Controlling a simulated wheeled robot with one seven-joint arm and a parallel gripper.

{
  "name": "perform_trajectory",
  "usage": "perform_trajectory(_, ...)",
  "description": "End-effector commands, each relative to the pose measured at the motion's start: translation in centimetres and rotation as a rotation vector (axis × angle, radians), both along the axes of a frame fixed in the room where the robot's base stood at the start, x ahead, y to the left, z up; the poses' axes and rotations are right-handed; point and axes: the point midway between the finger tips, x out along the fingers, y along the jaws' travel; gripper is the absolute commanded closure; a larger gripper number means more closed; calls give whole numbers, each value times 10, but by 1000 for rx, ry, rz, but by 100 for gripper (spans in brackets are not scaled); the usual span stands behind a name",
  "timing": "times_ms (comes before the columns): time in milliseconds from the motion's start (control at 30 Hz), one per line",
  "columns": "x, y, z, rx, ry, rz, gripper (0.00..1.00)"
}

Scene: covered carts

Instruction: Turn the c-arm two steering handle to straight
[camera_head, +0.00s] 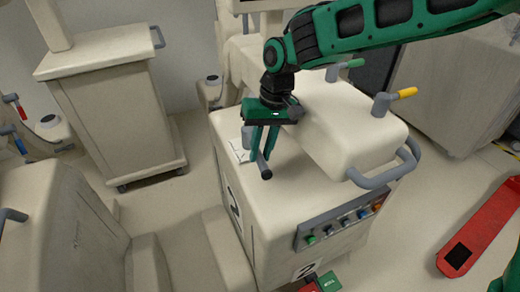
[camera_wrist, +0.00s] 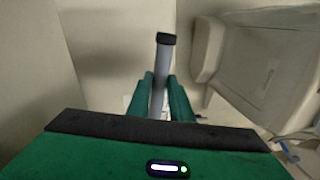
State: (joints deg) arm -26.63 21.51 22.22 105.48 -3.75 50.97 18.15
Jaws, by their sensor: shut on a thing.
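The c-arm two cart (camera_head: 225,150) is a cream covered unit with a dark number on its side. A grey handle with a black end (camera_head: 265,170) stands out over its top at the left. My gripper (camera_head: 261,152) is above the cart top, its green fingers pointing down and shut around this handle. In the wrist view, the grey bar (camera_wrist: 162,62) runs between both fingers (camera_wrist: 161,90), with its black end past the fingertips. The handle's pivot is mostly hidden by my gripper.
A green-tipped handle (camera_head: 347,66) and a yellow-tipped handle (camera_head: 393,99) stand on the same cart. A grey rail (camera_head: 385,175) and a button panel (camera_head: 340,220) are at its front. Another covered cart (camera_head: 120,110) stands left. A red item (camera_head: 485,230) lies on the floor right.

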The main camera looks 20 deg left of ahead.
Motion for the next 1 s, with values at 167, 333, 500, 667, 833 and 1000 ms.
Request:
perform_trajectory(167,1,0,1,0,-2,-5,62)
perform_trajectory(333,0,1,1,0,-2,-2,62)
perform_trajectory(500,2,0,8,2,-3,-3,62)
perform_trajectory(667,4,-4,32,2,-4,-3,62)
perform_trajectory(833,8,-10,64,2,-4,-4,62)
perform_trajectory(1000,11,-14,90,2,-3,-3,62)
